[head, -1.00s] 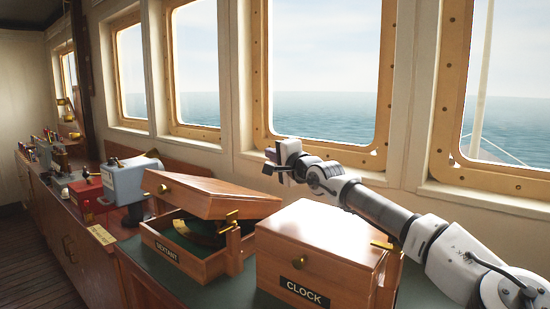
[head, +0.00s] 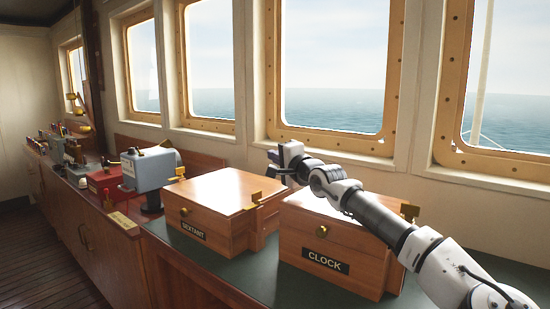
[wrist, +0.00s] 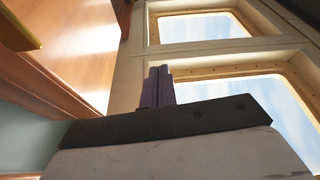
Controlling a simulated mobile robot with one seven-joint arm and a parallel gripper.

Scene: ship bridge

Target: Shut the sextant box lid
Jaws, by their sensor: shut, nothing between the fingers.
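The sextant box (head: 205,235) is a wooden box with a SEXTANT label on its front. Its lid (head: 222,190) lies flat on the box with no gap that I can see, and a brass knob is on the front. My gripper (head: 276,156) is shut and empty, above and behind the box's right rear corner, apart from the lid in the head view. In the wrist view the shut fingers (wrist: 158,87) point toward the windows, with a wooden box face (wrist: 75,45) at the left.
The closed clock box (head: 335,245) stands to the right, under my arm. A grey-blue instrument (head: 150,170) and a red box (head: 103,182) stand to the left. Green counter top (head: 262,272) shows between and in front of the boxes. Windows line the back wall.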

